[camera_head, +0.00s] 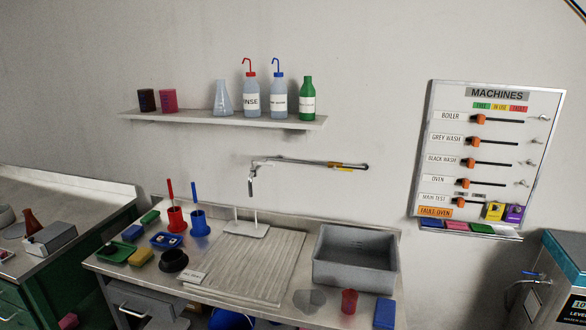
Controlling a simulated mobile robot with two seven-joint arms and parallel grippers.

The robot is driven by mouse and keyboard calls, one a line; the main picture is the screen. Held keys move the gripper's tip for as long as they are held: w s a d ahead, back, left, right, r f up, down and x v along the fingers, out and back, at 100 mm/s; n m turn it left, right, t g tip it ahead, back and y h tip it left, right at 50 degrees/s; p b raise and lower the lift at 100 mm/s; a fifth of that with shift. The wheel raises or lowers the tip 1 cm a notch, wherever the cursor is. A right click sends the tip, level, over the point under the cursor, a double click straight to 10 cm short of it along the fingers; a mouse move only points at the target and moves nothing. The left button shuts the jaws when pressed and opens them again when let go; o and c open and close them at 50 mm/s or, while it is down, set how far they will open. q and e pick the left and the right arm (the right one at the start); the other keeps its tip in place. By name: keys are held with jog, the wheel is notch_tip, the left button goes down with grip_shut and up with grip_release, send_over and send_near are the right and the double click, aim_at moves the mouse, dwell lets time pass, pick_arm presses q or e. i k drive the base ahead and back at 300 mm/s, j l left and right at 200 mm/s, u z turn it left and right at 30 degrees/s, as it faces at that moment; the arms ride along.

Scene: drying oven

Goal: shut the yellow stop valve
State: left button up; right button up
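A thin metal pipe (300,160) runs along the wall above the bench, with a spout (251,186) hanging at its left end. Near the pipe's right end is a small yellow part (343,165), which looks like the yellow stop valve. The yellow part appears to lie roughly along the pipe, but it is too small to tell its exact handle position. Neither of my grippers is in view, and nothing touches the pipe.
A bench below holds a grey basin (355,284), a ribbed drainboard (270,262), and red (177,222) and blue (200,226) brush holders. A shelf (225,119) with bottles hangs above the pipe. A machines board (545,150) hangs right. The wall around the pipe is clear.

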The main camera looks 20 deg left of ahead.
aim_at(343, 169)
jog(key=u, duration=1.55)
jog(key=i+l+u, duration=0.25)
jog(key=l, duration=0.3)
jog(key=i+l+u, duration=0.1)
jog(key=i+l, duration=0.15)
